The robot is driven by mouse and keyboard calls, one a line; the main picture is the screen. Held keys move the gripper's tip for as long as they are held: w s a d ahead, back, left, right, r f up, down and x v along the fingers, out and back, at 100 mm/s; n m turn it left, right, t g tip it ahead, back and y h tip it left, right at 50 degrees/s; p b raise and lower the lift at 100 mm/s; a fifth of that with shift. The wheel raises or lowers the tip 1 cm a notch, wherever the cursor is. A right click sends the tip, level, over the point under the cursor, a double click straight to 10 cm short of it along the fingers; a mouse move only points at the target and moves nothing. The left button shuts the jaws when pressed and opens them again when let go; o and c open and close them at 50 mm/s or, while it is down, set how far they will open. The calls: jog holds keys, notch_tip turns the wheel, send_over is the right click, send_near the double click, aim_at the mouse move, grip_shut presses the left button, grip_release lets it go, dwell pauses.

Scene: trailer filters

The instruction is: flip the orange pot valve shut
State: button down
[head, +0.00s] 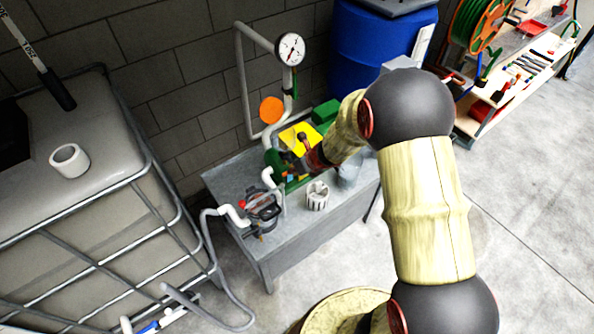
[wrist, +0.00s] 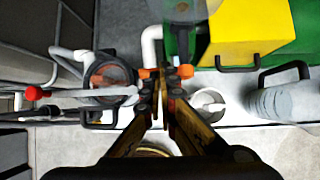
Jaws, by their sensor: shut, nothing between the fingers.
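My gripper (wrist: 161,84) is shut with nothing between its fingers; in the head view (head: 293,162) it reaches over the bench among the pipes. Orange pieces that look like the valve handle (wrist: 144,73) show on both sides of the fingertips in the wrist view, right beside them. The fingers hide the middle of the orange part, so I cannot tell contact or the handle's angle. The pot with a clear lid (wrist: 110,75) is left of the fingers; in the head view the pot (head: 262,208) sits at the bench's front left. White pipe (wrist: 152,45) rises behind the orange part.
A yellow box (wrist: 240,30) stands at the upper right of the wrist view. A white cup-like part (head: 317,196) and a clear container (wrist: 285,100) are on the grey bench (head: 285,240). A red knob (wrist: 36,93) sticks out left of the pot. A gauge (head: 290,49) stands behind.

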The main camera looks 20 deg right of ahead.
jog(key=shift+w+f, duration=0.1)
dwell(0.3)
jog(key=shift+a+f+b, duration=0.3)
jog(key=shift+f+b, duration=0.15)
jog(key=shift+b, duration=0.05)
jog(key=shift+r, duration=0.15)
jog(key=w+p+v, duration=0.1)
jog(key=p+v, duration=0.7)
jog(key=v, duration=0.7)
jog(key=shift+a+r, duration=0.2)
jog(key=shift+r, duration=0.05)
